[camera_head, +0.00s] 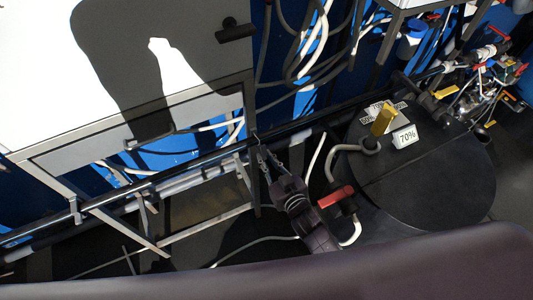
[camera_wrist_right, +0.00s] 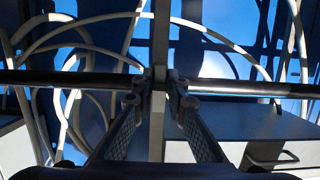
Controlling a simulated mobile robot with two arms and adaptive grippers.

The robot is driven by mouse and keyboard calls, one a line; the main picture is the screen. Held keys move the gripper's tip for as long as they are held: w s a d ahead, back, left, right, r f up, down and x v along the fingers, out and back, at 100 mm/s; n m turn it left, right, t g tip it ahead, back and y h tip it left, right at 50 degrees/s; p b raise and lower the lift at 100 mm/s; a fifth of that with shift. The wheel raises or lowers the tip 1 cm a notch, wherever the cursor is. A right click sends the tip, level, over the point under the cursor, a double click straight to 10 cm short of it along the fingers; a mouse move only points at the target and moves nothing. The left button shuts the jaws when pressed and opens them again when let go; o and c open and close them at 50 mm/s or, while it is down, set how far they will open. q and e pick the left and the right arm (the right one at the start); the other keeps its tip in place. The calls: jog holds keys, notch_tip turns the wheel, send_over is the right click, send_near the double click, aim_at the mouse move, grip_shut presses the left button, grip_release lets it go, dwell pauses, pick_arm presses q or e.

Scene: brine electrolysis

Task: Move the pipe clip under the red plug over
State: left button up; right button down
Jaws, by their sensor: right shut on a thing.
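My right gripper (camera_head: 265,155) reaches up to the dark horizontal pipe (camera_head: 210,158) beside the grey frame. Its fingers are closed around a small piece at the pipe, likely the pipe clip; the fingers mostly hide it. In the right wrist view, the fingertips (camera_wrist_right: 159,98) stand on either side of a narrow grey upright (camera_wrist_right: 158,128) where the dark pipe (camera_wrist_right: 235,88) crosses. A red plug-like part (camera_head: 337,196) shows to the right of my right wrist, near a white hose, clearly apart from the fingertips. My left gripper is not in view.
A round black drum top (camera_head: 440,185) bears a yellow block (camera_head: 383,121) and a white "70%" label (camera_head: 405,137). Several loose hoses hang behind the pipe. A metal frame (camera_head: 205,224) stands at left. Red-handled fittings (camera_head: 498,33) crowd the upper right.

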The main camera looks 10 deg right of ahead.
dwell(0.3)
jog(key=c, duration=1.9)
grip_release()
jog(key=shift+c, duration=0.2)
jog(key=shift+s, duration=0.15)
jog(key=v, duration=1.2)
jog(key=shift+d, duration=0.1)
